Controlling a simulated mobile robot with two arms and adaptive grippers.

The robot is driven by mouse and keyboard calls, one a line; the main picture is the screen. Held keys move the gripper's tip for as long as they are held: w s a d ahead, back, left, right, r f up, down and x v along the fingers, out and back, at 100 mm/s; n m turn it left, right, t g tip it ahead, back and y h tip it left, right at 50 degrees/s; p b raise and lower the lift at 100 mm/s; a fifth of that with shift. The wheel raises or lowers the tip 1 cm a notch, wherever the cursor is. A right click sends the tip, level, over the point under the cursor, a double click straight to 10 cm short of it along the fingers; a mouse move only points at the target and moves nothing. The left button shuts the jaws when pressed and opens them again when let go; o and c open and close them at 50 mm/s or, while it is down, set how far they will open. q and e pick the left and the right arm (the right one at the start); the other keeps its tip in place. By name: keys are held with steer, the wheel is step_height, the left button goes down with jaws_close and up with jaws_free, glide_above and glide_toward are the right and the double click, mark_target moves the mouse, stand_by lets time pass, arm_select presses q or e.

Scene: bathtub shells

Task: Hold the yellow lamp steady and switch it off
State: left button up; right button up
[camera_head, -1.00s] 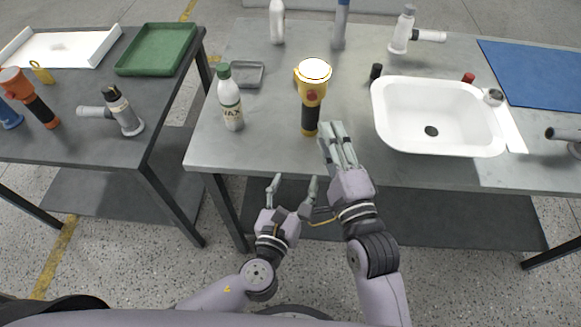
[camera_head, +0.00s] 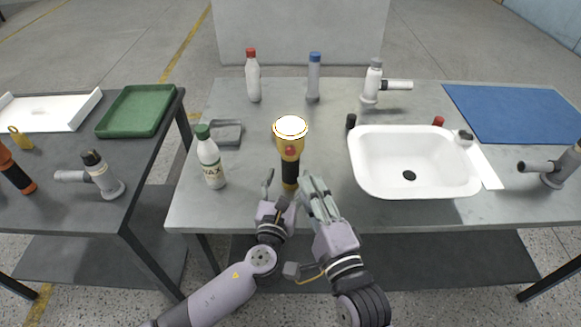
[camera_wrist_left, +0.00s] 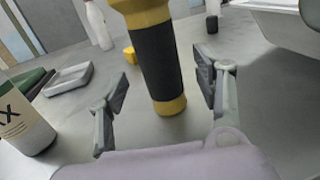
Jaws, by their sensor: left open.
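The yellow lamp (camera_head: 290,158) stands upright on the grey table, its round lens at the top lit white. A red button (camera_head: 291,151) is on its yellow head, facing me. In the left wrist view the lamp's black grip (camera_wrist_left: 158,66) stands between my open fingers, a little beyond their tips. My left gripper (camera_head: 283,182) is open just in front of the lamp, with visible gaps to both fingers. My right gripper (camera_head: 317,190) is close beside it to the right, its fingers held near together; whether they are shut I cannot tell.
A wax bottle (camera_head: 211,162) with a green cap stands left of the lamp, near a grey dish (camera_head: 226,132). A white basin (camera_head: 415,188) lies to the right. More bottles stand behind. The table (camera_head: 330,112) behind the lamp is fairly clear.

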arm_select(q)
steer(key=shift+x, duration=2.25)
steer(key=c, duration=1.3)
steer(key=shift+c, duration=0.4)
arm_select(e)
jaws_close()
stand_by(0.3)
